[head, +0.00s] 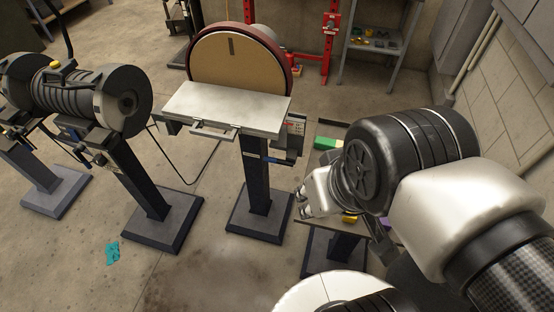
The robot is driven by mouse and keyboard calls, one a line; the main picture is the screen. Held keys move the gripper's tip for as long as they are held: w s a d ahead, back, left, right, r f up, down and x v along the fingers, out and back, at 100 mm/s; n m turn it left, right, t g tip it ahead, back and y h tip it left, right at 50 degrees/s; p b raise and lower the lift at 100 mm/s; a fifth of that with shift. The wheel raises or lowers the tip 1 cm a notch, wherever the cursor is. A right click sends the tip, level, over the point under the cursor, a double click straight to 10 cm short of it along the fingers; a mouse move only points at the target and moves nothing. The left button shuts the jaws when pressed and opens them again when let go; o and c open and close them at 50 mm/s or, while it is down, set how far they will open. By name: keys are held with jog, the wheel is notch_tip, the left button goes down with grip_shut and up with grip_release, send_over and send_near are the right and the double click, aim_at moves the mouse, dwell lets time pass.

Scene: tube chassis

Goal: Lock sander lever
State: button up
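The disc sander (243,62) stands upright at the centre of the head view, with a large brown disc behind a flat grey work table (228,106). A bar-like handle (213,131) sticks out from the table's front edge. Small fittings, one bluish (252,155), sit under the table by the pedestal. Which of these parts is the lever, and its position, I cannot tell. My gripper (303,200) is to the right of the sander's pedestal in the picture, apart from the handle. Its fingers are small and partly turned away, so their opening is unclear. I see nothing held.
A bench grinder (72,92) stands on pedestals to the left. A red frame (328,45) and a shelf (375,45) are behind. A teal rag (113,253) lies on otherwise open floor in front.

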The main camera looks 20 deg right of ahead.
jog(key=shift+w+d, duration=0.3)
jog(key=shift+c, duration=1.3)
jog(key=w+d+n+h+p, duration=0.1)
jog(key=w+d, duration=0.1)
jog(key=w, duration=0.1)
jog(key=w+d+t+h+p, duration=0.1)
jog(key=w+d, duration=0.2)
jog(key=w+d+r+n+p, duration=0.1)
jog(key=w+d, duration=0.2)
jog(key=w, duration=0.1)
jog(key=shift+w+n+t+h, duration=0.1)
jog(key=shift+n+t+h, duration=0.2)
jog(key=shift+h, duration=0.1)
grip_shut()
jog(key=w+d+f+n+t+p, duration=0.1)
jog(key=w+d+f+n+p, duration=0.2)
jog(key=w, duration=0.4)
jog(key=w+a+f+n+y+p, duration=0.1)
jog(key=a+f+n+y+p, duration=0.3)
jog(key=a+f+n+y, duration=0.3)
jog(key=shift+a+n+y, duration=0.7)
jog(key=shift+a+y, duration=0.3)
jog(key=shift+a, duration=0.35)
jog(key=shift+f, duration=0.1)
